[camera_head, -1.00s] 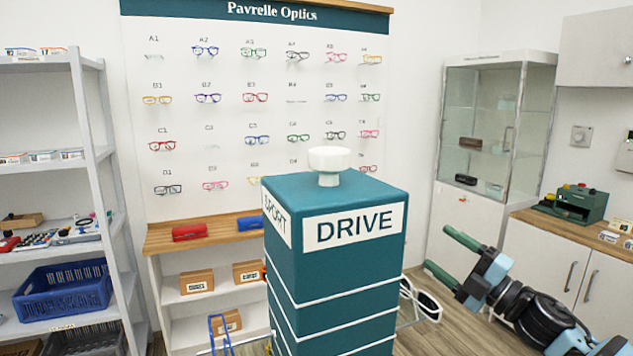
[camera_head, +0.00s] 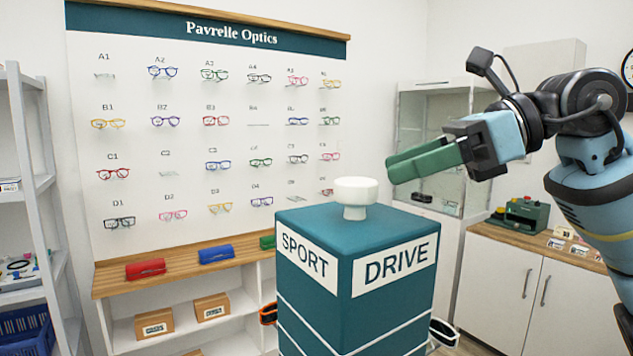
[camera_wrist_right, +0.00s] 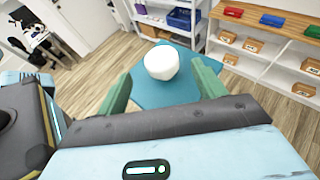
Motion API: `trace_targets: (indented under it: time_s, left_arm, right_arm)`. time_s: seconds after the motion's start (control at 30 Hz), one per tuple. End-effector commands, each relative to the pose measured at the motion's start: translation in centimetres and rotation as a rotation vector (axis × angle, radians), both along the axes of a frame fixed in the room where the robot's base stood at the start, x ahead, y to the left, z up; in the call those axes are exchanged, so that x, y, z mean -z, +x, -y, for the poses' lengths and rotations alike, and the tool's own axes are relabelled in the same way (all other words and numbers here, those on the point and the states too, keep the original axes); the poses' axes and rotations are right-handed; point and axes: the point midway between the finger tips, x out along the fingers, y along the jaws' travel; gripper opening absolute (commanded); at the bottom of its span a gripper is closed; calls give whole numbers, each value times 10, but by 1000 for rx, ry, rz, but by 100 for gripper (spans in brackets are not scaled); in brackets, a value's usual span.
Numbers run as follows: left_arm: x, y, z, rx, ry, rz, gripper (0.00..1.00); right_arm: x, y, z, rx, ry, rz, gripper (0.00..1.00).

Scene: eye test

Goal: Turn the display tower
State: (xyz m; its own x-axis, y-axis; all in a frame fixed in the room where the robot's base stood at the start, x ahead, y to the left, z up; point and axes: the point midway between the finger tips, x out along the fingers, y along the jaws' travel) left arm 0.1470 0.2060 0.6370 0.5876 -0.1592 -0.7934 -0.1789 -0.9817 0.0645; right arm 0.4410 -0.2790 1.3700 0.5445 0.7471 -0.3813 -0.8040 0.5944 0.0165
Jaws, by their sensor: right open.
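The display tower (camera_head: 352,225) is a teal square column with white stripes. Its SPORT label (camera_head: 305,257) faces front-left and its DRIVE label (camera_head: 395,263) faces front-right. A white round knob (camera_head: 356,192) stands on its top; it also shows in the right wrist view (camera_wrist_right: 161,62). My right gripper (camera_head: 390,168) has green fingers. It is open and empty, just right of the knob and slightly above it in the head view. In the right wrist view the knob appears between and beyond the spread fingers, with no visible contact. My left gripper is not in view.
A wall panel (camera_head: 140,75) of eyeglasses stands behind, above a wooden ledge (camera_head: 115,284) with a red case (camera_head: 145,269) and a blue case (camera_head: 216,254). A glass cabinet (camera_head: 412,105) and a counter (camera_head: 500,246) are at right. A shelf rack (camera_head: 30,130) stands at left.

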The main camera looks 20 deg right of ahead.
Motion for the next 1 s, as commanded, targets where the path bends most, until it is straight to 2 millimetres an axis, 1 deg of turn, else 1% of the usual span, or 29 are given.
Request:
trace_targets:
  time_s: [0.13, 0.37, 0.47, 0.8, 1.0]
  left_arm:
    - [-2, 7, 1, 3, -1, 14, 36]
    - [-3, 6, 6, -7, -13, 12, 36]
    - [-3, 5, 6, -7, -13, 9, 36]
    - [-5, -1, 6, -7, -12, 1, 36]
    - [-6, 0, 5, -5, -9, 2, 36]
  right_arm:
    - [-2, -2, 3, 12, -19, 10, 69]
    - [0, 1, -1, 9, -18, 7, 69]
    - [4, 6, -9, 8, -18, 7, 69]
    - [22, 33, -45, 7, -17, 9, 69]
    - [28, 40, -55, 9, -17, 9, 69]
